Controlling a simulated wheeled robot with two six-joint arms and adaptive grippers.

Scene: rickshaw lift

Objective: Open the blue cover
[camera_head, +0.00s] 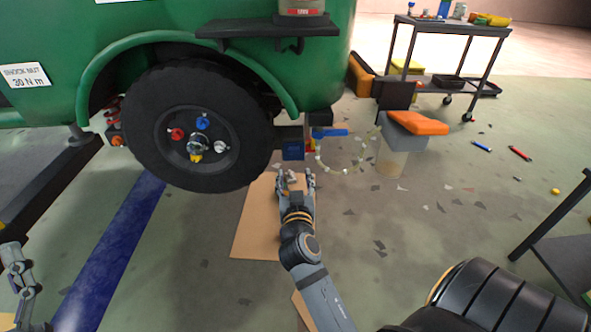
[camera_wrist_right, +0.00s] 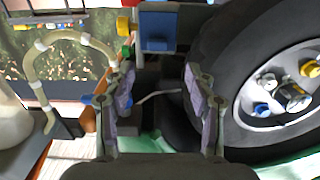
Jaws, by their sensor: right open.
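The blue cover (camera_head: 293,150) is a small blue square on the underside of the green vehicle, just right of the wheel in the head view. In the right wrist view the blue cover (camera_wrist_right: 157,30) shows at the top centre, closed as far as I can tell. My right gripper (camera_head: 295,180) is open and empty, just below the cover in the head view. In the right wrist view its fingers (camera_wrist_right: 157,80) are spread apart, with a gap between them and the cover. My left gripper (camera_head: 14,262) is at the lower left edge, partly cut off.
A black wheel (camera_head: 198,125) with coloured nuts stands close left of the right gripper. A blue handle (camera_head: 330,132) and a pale looped hose (camera_head: 345,168) are to the right. A cardboard sheet (camera_head: 255,225) lies below. A tool cart (camera_head: 450,26) stands at the back right.

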